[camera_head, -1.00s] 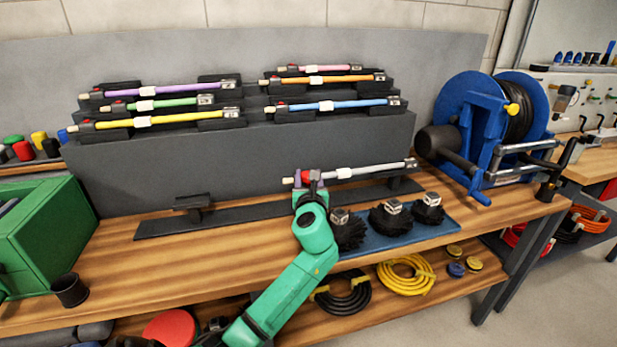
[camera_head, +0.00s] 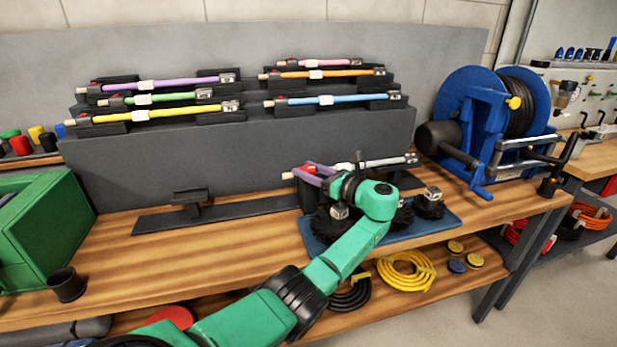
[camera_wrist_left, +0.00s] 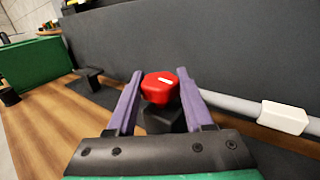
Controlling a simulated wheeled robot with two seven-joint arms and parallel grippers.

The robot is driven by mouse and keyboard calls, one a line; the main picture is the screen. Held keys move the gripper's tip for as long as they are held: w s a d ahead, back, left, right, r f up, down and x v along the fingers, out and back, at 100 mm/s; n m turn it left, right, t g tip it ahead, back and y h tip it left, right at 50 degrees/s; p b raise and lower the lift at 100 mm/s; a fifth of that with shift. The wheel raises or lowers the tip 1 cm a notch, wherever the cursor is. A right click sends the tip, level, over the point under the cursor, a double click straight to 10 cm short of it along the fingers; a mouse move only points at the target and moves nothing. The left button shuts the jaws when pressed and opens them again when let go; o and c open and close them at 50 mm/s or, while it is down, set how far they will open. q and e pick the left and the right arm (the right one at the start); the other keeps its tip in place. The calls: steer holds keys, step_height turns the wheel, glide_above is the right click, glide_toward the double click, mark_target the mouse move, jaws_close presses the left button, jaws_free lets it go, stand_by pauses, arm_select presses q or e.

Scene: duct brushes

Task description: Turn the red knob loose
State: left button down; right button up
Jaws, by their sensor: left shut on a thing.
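The red knob (camera_wrist_left: 160,84) shows in the left wrist view with a white mark on its top, above a black block. My left gripper (camera_wrist_left: 159,92) has its two purple fingers on either side of the knob, closed on it. In the head view my left gripper (camera_head: 310,176) is at the left end of the grey rod (camera_head: 398,161), and the knob is mostly hidden there. The grey rod runs right from the black block in the left wrist view and carries a white collar (camera_wrist_left: 284,117). My right gripper is not in view.
Black brushes (camera_head: 430,205) stand on a blue mat (camera_head: 450,221), partly behind my arm. Coloured rods, such as a yellow one (camera_head: 178,113), rest on the stepped grey rack (camera_head: 250,160) behind. A blue reel (camera_head: 470,110) stands at right.

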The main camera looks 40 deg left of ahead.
arm_select(q)
steer(key=shift+f+n+g+b, duration=0.1)
steer(key=shift+n+g+b, duration=0.2)
steer(key=shift+g, duration=0.4)
steer(key=shift+c, duration=1.5)
jaws_free()
